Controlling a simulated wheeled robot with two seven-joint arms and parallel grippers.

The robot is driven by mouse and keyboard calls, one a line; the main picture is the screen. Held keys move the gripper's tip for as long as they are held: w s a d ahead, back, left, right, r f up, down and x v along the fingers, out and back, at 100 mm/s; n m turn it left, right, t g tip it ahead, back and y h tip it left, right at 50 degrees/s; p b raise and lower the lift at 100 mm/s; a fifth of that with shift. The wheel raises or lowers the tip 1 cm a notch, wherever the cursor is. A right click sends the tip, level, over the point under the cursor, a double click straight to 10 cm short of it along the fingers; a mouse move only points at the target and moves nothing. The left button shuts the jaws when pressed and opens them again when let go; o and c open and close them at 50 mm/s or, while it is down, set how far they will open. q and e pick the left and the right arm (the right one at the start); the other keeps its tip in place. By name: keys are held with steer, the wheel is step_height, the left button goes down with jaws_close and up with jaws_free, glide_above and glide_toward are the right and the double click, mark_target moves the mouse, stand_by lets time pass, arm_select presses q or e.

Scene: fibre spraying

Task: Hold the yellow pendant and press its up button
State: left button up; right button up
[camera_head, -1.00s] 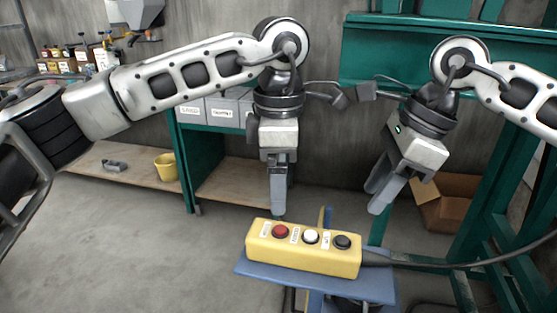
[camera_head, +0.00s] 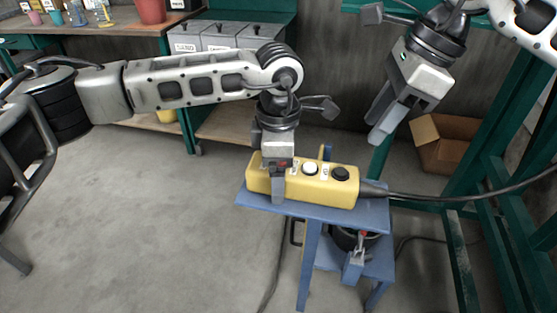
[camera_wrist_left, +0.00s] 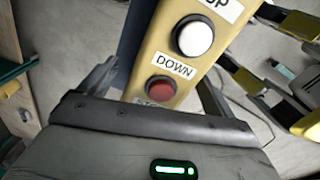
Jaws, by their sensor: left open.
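The yellow pendant (camera_head: 340,195) lies on a small blue stand, with a white button (camera_head: 310,168) and a black button (camera_head: 340,173) on top. My left gripper (camera_head: 275,192) points down over its left end and is open, its fingers on both sides of the body. In the left wrist view the pendant (camera_wrist_left: 178,45) runs between the fingers, with a red button (camera_wrist_left: 160,88), a DOWN label, the white button (camera_wrist_left: 193,36) and a cut-off UP label. The black button is out of that view. My right gripper (camera_head: 385,120) hangs in the air up and right of the pendant, apart from it; its finger gap is unclear.
The blue stand (camera_head: 375,217) is narrow. A black cable (camera_head: 430,197) runs right from the pendant. Green frame posts (camera_head: 470,190) stand at right, near an open cardboard box (camera_head: 447,145). Grey bins (camera_head: 222,38) are behind.

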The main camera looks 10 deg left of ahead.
arm_select(q)
steer(key=c, duration=1.3)
arm_select(e)
jaws_close()
stand_by(0.6)
